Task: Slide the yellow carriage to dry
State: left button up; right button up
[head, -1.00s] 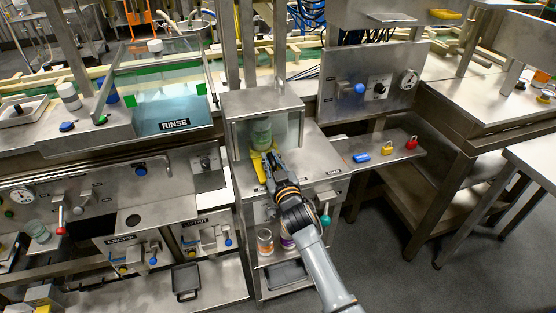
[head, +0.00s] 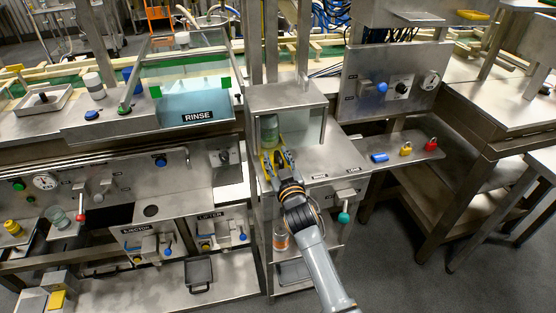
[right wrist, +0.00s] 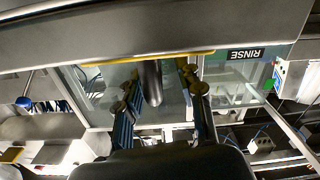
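The yellow carriage (head: 264,163) is at the open front of a steel housing, partly hidden by my right gripper. A yellow strip (right wrist: 150,57) runs above the fingers there. My left gripper is not in view.
The steel housing (head: 287,95) encloses the can from above. A labelled worktop (head: 335,160) lies to the right, then a shelf with blue, yellow and red padlocks (head: 405,149). The RINSE tank (head: 197,100) is at the left. Grey floor (head: 400,270) is open at lower right.

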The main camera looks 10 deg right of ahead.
jog(key=s, duration=1.2)
jog(key=shift+d, duration=0.2)
